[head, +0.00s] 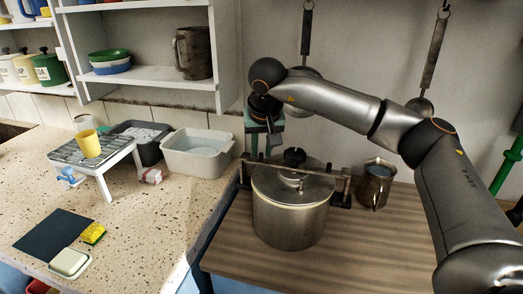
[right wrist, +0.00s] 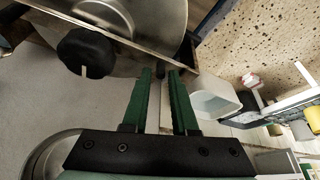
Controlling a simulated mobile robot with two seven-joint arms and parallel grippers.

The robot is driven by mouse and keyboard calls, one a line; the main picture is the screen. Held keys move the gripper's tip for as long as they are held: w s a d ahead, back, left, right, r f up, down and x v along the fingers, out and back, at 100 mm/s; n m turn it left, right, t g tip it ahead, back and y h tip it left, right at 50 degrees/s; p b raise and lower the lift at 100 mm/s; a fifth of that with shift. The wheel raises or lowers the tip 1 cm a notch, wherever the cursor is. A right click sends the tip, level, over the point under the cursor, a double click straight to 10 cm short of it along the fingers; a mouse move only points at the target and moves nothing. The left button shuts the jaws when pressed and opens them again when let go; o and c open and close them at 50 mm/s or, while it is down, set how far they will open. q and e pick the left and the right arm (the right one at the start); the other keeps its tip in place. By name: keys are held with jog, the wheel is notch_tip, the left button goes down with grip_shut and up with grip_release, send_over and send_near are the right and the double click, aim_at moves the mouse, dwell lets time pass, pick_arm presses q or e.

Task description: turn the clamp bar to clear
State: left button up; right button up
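The steel pot (head: 290,218) stands on the wooden worktop with its lid on. The clamp bar (head: 318,172) lies across the top of the lid, with a black knob (head: 294,157) at its middle. My right gripper (head: 262,152) points down behind the left end of the bar. In the right wrist view its green fingers (right wrist: 160,75) are apart with nothing visible gripped between them. There the bar (right wrist: 110,37) runs towards the fingertips and the knob (right wrist: 86,52) is at upper left. Whether a finger touches the bar I cannot tell. My left gripper is not in view.
A metal jug (head: 375,185) stands right of the pot. A pale basin (head: 197,153) and a white rack with a yellow cup (head: 88,143) are on the speckled counter at left. Ladles hang on the wall behind my right arm. The worktop in front of the pot is clear.

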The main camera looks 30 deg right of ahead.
jog(key=shift+w+f, duration=0.1)
jog(key=shift+f, duration=0.1)
grip_shut()
dwell(1.4)
